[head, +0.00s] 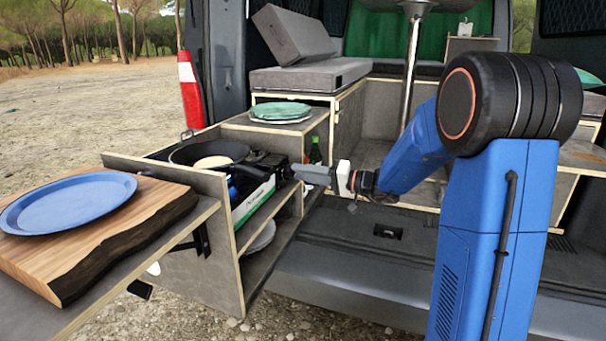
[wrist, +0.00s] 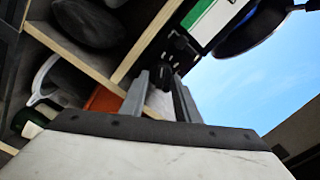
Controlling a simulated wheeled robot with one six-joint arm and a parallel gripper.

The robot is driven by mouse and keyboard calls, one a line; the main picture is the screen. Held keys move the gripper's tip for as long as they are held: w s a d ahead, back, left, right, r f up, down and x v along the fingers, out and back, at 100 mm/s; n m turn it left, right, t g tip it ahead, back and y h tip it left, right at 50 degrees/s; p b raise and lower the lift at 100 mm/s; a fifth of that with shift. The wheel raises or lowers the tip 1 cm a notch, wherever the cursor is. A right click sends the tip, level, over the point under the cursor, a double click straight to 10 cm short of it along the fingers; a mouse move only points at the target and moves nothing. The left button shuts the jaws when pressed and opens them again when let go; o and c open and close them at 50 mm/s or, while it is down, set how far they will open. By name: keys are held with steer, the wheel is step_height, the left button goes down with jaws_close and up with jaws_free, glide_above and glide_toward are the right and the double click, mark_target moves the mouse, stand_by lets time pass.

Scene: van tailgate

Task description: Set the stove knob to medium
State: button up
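The stove is a box with a green and white side (head: 254,203) in the grey kitchen drawer. In the wrist view its green and white front (wrist: 212,20) is at the top. My gripper (head: 300,173) points left at the stove's right end in the head view. In the wrist view my gripper (wrist: 160,78) has its two grey fingers apart, with nothing clearly held between them. The knob's setting is too small to read, and whether a fingertip touches it cannot be told.
A black pan (head: 208,152) with something pale in it sits on the stove. A blue plate (head: 70,203) lies on a wooden board (head: 120,225) at left. Green plates (head: 280,111) are stacked behind. A bottle (head: 316,151) stands close behind my gripper. Shelves lie below.

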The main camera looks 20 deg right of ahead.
steer(key=shift+w+a, duration=0.1)
jaws_close()
steer(key=shift+m, duration=0.4)
steer(key=m, duration=1)
steer(key=shift+f, duration=0.15)
stand_by(0.5)
jaws_free()
